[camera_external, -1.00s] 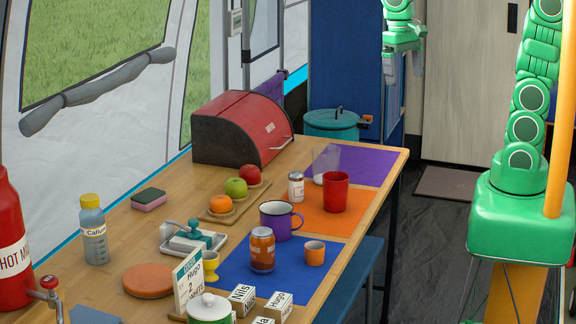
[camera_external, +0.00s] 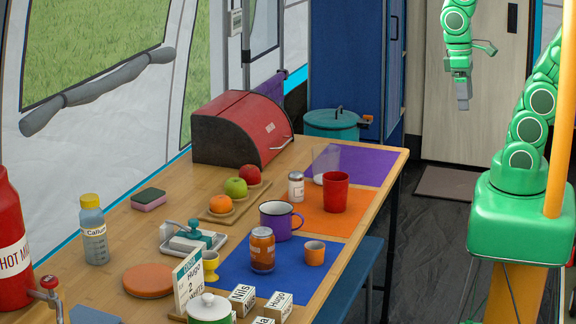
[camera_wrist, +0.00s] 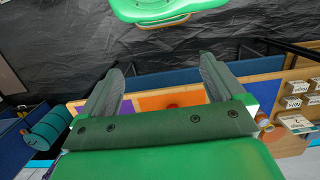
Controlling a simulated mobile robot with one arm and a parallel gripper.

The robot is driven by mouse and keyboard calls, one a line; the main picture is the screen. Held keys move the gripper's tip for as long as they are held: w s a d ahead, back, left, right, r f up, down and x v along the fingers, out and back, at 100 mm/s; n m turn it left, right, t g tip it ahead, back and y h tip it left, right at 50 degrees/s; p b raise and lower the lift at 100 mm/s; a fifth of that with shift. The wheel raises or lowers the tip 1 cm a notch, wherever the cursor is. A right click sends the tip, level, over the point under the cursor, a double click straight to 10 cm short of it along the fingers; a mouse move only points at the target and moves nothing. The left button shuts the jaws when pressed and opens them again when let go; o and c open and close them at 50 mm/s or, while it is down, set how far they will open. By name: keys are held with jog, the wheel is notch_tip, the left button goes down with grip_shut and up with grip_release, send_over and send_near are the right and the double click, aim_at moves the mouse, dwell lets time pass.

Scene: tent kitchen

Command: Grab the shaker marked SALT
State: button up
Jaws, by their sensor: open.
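A small white shaker with a grey top (camera_external: 296,186) stands upright on the wooden table, left of the red cup (camera_external: 335,192), at the edge of the orange mat (camera_external: 318,222). Its label is too small to read. My gripper (camera_external: 463,100) hangs in the air beyond the table's right side, in front of the pale door, well apart from the shaker. In the wrist view, my gripper's two fingers (camera_wrist: 161,75) are spread wide with nothing between them. The shaker is not distinguishable in the wrist view.
A clear tumbler (camera_external: 326,163) stands close behind the shaker. The red bread bin (camera_external: 242,130) stands farther back. A blue bench (camera_external: 358,270) runs along the table's right side.

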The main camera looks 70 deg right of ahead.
jog(key=c, duration=0.3)
